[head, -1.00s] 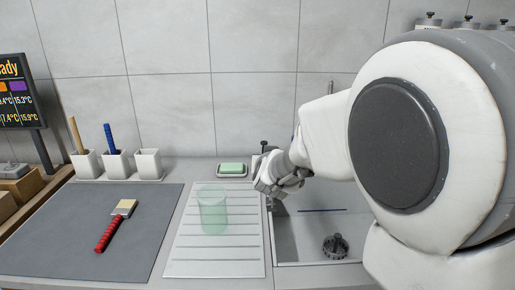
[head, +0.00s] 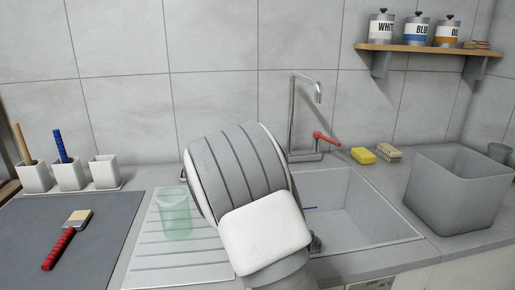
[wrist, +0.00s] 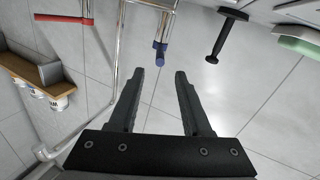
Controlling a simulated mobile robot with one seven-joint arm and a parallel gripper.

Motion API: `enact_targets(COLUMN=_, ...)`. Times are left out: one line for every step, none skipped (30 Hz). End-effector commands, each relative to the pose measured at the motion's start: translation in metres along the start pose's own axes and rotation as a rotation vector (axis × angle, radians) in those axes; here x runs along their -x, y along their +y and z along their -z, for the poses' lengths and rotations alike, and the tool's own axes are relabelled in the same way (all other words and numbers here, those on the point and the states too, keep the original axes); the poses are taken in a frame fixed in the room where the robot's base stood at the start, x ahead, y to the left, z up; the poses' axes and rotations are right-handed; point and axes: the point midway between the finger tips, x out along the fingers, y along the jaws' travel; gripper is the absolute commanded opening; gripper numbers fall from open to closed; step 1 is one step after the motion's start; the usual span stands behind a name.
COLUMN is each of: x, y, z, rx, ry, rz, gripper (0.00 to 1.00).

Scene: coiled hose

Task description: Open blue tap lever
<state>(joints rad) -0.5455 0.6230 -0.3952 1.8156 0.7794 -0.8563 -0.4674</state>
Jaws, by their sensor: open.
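The blue tap lever (wrist: 161,52) shows in the wrist view, just beyond and slightly left of the middle of the gap between my fingertips. My gripper (wrist: 166,76) is open and empty, with a finger on each side of that gap; I see no contact with the lever. The chrome tap (head: 293,110) stands behind the sink in the head view and shows as pipes in the wrist view (wrist: 127,60). Its red lever (head: 326,138) points to the right and also shows in the wrist view (wrist: 62,19). In the head view my arm hides the blue lever and my gripper.
The sink (head: 350,205) lies right of my arm. A green glass (head: 175,220) stands on the drainer at left. A yellow sponge (head: 362,156), a brush (head: 388,152) and a grey bin (head: 455,190) are at right. A black-headed upright (wrist: 226,35) is near my gripper.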

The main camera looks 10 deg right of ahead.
Motion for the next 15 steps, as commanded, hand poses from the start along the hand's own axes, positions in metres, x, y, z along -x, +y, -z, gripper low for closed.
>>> enact_targets(x=-0.01, y=0.001, z=-0.002, rx=0.0, ry=0.001, rz=-0.003, gripper=0.48)
enact_targets(x=-0.016, y=0.001, z=-0.002, rx=0.0, ry=0.0, rz=-0.003, gripper=0.48)
enact_targets(x=-0.023, y=0.001, z=-0.002, rx=0.001, ry=0.001, rz=-0.003, gripper=0.48)
enact_targets(x=-0.029, y=0.0, z=-0.002, rx=0.001, ry=0.0, rz=-0.002, gripper=0.48)
enact_targets(x=-0.034, y=0.001, z=-0.002, rx=0.001, ry=0.001, rz=-0.002, gripper=0.48)
enact_targets(x=-0.041, y=0.001, z=-0.002, rx=0.001, ry=0.0, rz=-0.002, gripper=0.48)
enact_targets(x=-0.046, y=0.0, z=-0.002, rx=0.001, ry=0.0, rz=-0.002, gripper=0.48)
enact_targets(x=-0.051, y=0.0, z=-0.002, rx=0.001, ry=0.001, rz=-0.002, gripper=0.48)
enact_targets(x=-0.058, y=0.001, z=-0.002, rx=0.0, ry=0.0, rz=-0.001, gripper=0.48)
enact_targets(x=-0.062, y=0.001, z=-0.002, rx=0.0, ry=0.0, rz=-0.001, gripper=0.48)
enact_targets(x=-0.067, y=0.0, z=-0.002, rx=0.0, ry=0.0, rz=-0.001, gripper=0.48)
enact_targets(x=-0.073, y=0.0, z=-0.002, rx=0.0, ry=0.0, rz=0.0, gripper=0.48)
enact_targets(x=-0.078, y=0.0, z=-0.002, rx=0.0, ry=0.0, rz=-0.001, gripper=0.48)
enact_targets(x=-0.082, y=0.0, z=-0.002, rx=0.001, ry=0.0, rz=-0.001, gripper=0.48)
enact_targets(x=-0.088, y=0.0, z=-0.001, rx=0.001, ry=0.0, rz=0.0, gripper=0.48)
